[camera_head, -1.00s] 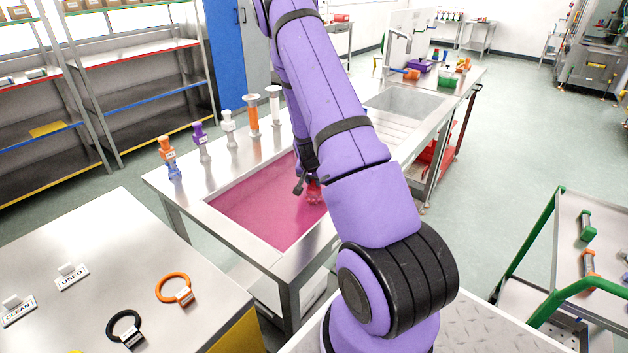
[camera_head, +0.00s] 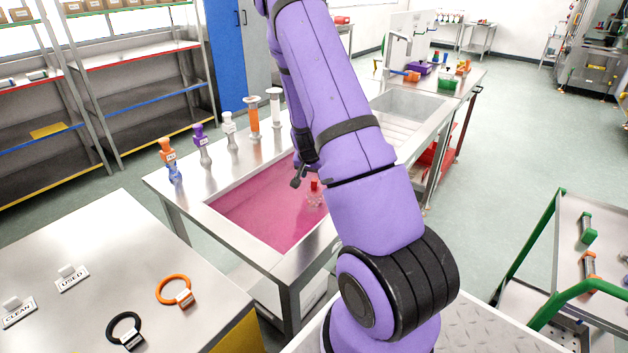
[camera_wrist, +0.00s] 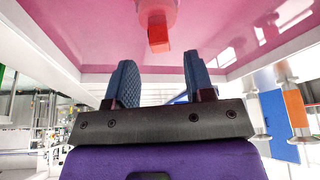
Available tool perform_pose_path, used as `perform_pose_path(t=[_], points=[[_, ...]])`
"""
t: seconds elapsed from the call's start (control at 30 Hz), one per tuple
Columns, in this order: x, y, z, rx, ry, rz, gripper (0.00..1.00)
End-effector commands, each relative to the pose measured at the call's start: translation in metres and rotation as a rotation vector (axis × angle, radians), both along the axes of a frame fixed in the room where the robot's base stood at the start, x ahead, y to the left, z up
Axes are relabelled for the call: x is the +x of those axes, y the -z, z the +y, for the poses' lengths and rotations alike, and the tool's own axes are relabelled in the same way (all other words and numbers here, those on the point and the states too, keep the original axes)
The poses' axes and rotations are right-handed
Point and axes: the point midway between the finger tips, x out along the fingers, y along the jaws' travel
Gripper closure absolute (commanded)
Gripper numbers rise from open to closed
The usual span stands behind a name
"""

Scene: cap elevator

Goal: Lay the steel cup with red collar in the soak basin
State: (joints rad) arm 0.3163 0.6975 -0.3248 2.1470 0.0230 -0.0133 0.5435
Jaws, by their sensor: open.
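The soak basin (camera_head: 250,215) is a sink of pink liquid set in a steel bench. The steel cup's red collar (camera_head: 314,186) shows above the pink, at the basin's right side; its body (camera_head: 314,200) looks pink-tinted in the liquid. In the wrist view the red collar (camera_wrist: 158,36) is at the top centre, beyond my fingertips. My gripper (camera_wrist: 160,78) is open, with a clear gap between its fingers and nothing in them. In the head view my arm mostly hides the gripper, just left of the cup.
Several collared vessels stand along the basin's back rim, including orange (camera_head: 167,150) and purple (camera_head: 202,137) ones. A front table holds an orange ring (camera_head: 173,290) and a black ring (camera_head: 124,331). A green-railed cart (camera_head: 550,235) stands at the right.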

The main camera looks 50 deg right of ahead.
Motion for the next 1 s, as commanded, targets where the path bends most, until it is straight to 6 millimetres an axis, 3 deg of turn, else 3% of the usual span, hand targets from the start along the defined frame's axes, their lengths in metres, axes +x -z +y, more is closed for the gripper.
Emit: perform_pose_path(t=[0.23, 0.63, 0.77, 1.0], points=[[-0.007, -0.040, 0.015, 0.000, -0.002, -0.002, 0.51], [-0.009, -0.077, 0.035, 0.013, -0.025, -0.010, 0.51], [-0.006, -0.112, 0.063, 0.041, -0.092, -0.028, 0.51], [-0.015, -0.191, 0.131, 0.095, -0.275, -0.058, 0.51]])
